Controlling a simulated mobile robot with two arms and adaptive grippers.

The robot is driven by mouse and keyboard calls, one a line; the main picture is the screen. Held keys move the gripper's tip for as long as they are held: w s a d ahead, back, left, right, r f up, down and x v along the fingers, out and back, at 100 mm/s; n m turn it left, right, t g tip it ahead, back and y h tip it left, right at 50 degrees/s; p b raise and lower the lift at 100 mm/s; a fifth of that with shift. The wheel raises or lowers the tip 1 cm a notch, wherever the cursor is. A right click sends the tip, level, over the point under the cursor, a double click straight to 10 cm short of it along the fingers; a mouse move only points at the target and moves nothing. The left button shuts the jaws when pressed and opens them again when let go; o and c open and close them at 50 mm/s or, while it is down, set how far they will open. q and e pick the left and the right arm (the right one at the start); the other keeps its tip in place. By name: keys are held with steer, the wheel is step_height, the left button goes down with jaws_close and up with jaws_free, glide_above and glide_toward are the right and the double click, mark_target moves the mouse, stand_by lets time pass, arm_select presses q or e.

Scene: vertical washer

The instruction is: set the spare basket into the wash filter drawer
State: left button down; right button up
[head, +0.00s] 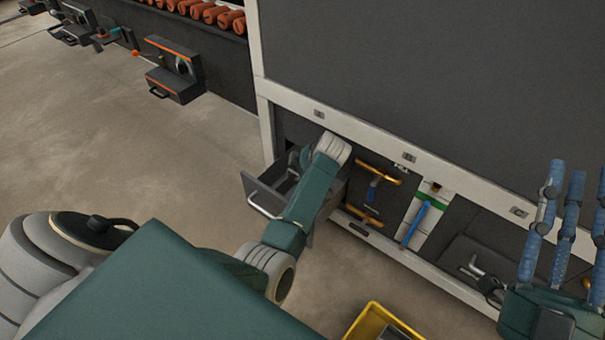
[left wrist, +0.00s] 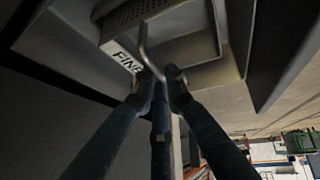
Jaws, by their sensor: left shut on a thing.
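The wash filter drawer (head: 254,188) is pulled out of the low opening in the machine front, with its bar handle towards the floor side. My left arm reaches down over it and hides much of its inside. In the left wrist view, my left gripper (left wrist: 162,78) is shut on the thin loop handle of a grey basket (left wrist: 172,22) with a mesh part and a label reading "FINE". Grey walls stand around the basket there; whether it rests on the drawer floor cannot be told. My right gripper (head: 555,225) is empty, its blue fingers apart, at the right.
A yellow bin (head: 376,322) stands at the bottom edge. Orange-handled (head: 375,190) and blue-handled (head: 414,224) fittings sit in the machine's lower bay. Boxes (head: 172,78) and orange rolls (head: 215,14) line the far wall.

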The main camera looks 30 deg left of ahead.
arm_select(q)
steer(key=shift+f, duration=0.15)
arm_select(e)
steer(key=shift+s+r+t, duration=0.4)
steer(key=shift+s+r, duration=0.1)
arm_select(q)
steer(key=c, duration=1.7)
jaws_free()
steer(key=shift+o, duration=0.2)
arm_select(e)
steer(key=shift+r, duration=0.1)
arm_select(q)
steer(key=shift+f, duration=0.1)
steer(key=shift+d, duration=0.1)
steer(key=v, duration=0.7)
steer(key=shift+r, duration=0.3)
arm_select(e)
steer(key=shift+y, duration=0.3)
